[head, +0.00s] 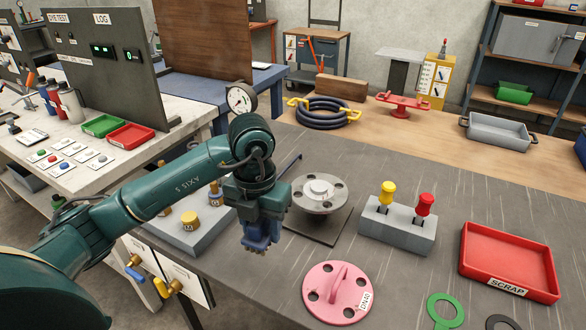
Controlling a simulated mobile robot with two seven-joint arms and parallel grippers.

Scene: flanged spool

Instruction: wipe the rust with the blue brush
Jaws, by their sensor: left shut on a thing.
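My left gripper (261,225) points down above the grey bench, left of the flanged spool. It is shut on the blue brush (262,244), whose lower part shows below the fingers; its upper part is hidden. The flanged spool (322,204) stands upright on a dark square plate (318,231), with a round grey flange with bolt holes on top and a pale raised centre. The brush is apart from the flange in the picture. I cannot make out clear rust on the flange from here. My right gripper is not in view.
A pink DN40 cover (322,301) lies in front. A grey block (397,231) holds a yellow-handled and a red-handled tool. A red SCRAP tray (508,287) is at right, with a green ring (432,310) nearby. A grey block with brass pieces (190,240) is left.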

